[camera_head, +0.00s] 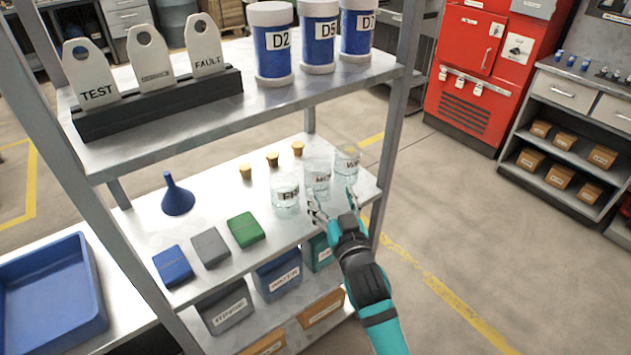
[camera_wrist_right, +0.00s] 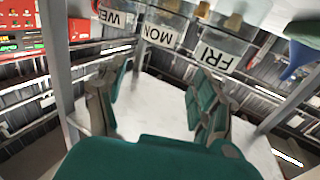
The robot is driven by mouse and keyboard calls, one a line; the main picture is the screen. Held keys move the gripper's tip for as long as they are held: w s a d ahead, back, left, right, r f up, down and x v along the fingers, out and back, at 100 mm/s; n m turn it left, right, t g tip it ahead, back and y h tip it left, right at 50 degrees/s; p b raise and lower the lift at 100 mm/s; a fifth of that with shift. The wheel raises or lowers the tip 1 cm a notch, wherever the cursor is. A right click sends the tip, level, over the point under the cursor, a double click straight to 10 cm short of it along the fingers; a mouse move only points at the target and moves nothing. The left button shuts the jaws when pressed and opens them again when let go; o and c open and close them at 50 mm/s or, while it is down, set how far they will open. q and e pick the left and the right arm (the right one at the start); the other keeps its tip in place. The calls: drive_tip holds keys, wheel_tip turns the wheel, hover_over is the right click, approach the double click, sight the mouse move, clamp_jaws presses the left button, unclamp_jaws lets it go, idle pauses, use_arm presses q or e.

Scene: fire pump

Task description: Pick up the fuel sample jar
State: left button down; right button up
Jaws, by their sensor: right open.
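Three clear glass jars stand in a row on the middle shelf. The left jar (camera_head: 285,194) reads FRI, the middle jar (camera_head: 317,178) MON and the right jar (camera_head: 347,162) starts with W. I cannot tell which is the fuel sample jar. My right gripper (camera_head: 333,199) is open and empty at the shelf's front edge, just before the MON jar. In the right wrist view the labels appear upside down; the MON jar (camera_wrist_right: 165,30) lies ahead between the spread fingers (camera_wrist_right: 160,75), with the FRI jar (camera_wrist_right: 218,50) to the right. My left gripper is out of view.
Several corks (camera_head: 272,159) stand behind the jars. A blue funnel (camera_head: 177,195) and blue, grey and green blocks (camera_head: 245,230) are left on the shelf. The upper shelf (camera_head: 215,120) holds tags and labelled canisters (camera_head: 318,35). A rack post (camera_head: 395,125) stands right of the jars.

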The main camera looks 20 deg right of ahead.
sight(321, 174)
drive_tip(key=w, duration=0.7)
drive_tip(key=shift+d+f, duration=0.15)
drive_tip(key=shift+d, duration=0.05)
drive_tip(key=w, duration=0.2)
drive_tip(key=w+f, duration=0.1)
drive_tip(key=w, duration=0.1)
drive_tip(key=shift+w+d+p, duration=0.15)
drive_tip(key=shift+w+p, duration=0.05)
drive_tip(key=shift+p, duration=0.1)
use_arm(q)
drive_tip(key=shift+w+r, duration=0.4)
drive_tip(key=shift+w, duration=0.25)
use_arm(e)
drive_tip(key=shift+r, duration=0.1)
drive_tip(key=shift+c, duration=1)
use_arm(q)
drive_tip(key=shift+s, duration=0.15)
use_arm(e)
drive_tip(key=c, duration=1.1)
